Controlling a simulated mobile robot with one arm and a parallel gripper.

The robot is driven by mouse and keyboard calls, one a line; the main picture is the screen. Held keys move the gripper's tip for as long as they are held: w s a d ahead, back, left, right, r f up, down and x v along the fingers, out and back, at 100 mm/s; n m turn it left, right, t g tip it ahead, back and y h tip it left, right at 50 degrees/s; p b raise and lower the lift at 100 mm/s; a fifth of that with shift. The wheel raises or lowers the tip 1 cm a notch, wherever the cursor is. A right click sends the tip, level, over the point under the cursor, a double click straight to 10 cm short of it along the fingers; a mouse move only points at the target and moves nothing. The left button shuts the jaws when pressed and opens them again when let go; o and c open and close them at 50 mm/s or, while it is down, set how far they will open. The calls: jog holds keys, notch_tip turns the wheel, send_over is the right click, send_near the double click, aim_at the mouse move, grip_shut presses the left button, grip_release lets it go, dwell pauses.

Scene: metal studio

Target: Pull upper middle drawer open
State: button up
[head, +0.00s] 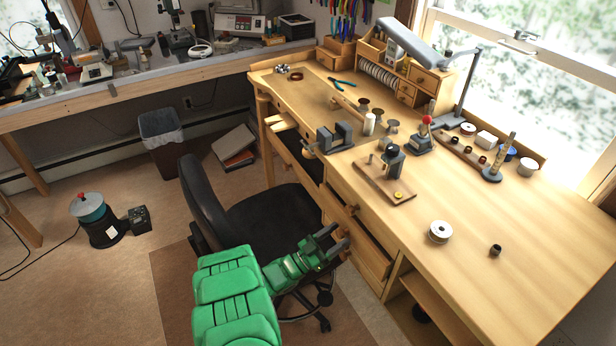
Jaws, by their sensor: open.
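The wooden workbench (480,240) has a column of wooden drawers in its front, seen steeply from above. An upper drawer front (338,203) lies just under the bench top, with a small round knob (352,209) near it. A dark gap shows along the drawers' top edge, but I cannot tell how far any drawer stands out. My gripper (343,239) is open in front of the drawers, close to their faces and below the upper knob. Its fingers point toward the bench. I cannot tell whether they touch a drawer or knob.
A black office chair (265,225) stands left of my gripper, close to the bench front. A clamp-like tool (335,137) and a small wooden-based stand (385,180) sit near the bench edge. A lower open shelf (430,300) is at the right.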

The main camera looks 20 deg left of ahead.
jog(key=shift+s+a+f+n+g+y, duration=1.3)
jog(key=shift+s+a+f+g+y, duration=0.55)
jog(key=shift+s+a+g+y, duration=1.45)
jog(key=w+a+r+n+g+y, duration=0.1)
jog(key=w+a+r+y, duration=0.25)
jog(key=r, duration=0.35)
jog(key=w+a+r+y, duration=0.2)
jog(key=a+r+y, duration=0.1)
jog(key=r+y, duration=0.3)
jog(key=w+a+r+n+g+y, duration=0.1)
jog(key=w+a+r+y, duration=0.2)
jog(key=r, duration=0.6)
jog(key=s+d+r+n+g+y, duration=0.3)
jog(key=s+d+r+n, duration=0.1)
jog(key=s+d+r, duration=0.6)
jog(key=shift+s+r+n+g, duration=0.2)
jog(key=shift+r+n+g, duration=0.15)
jog(key=shift+r, duration=0.65)
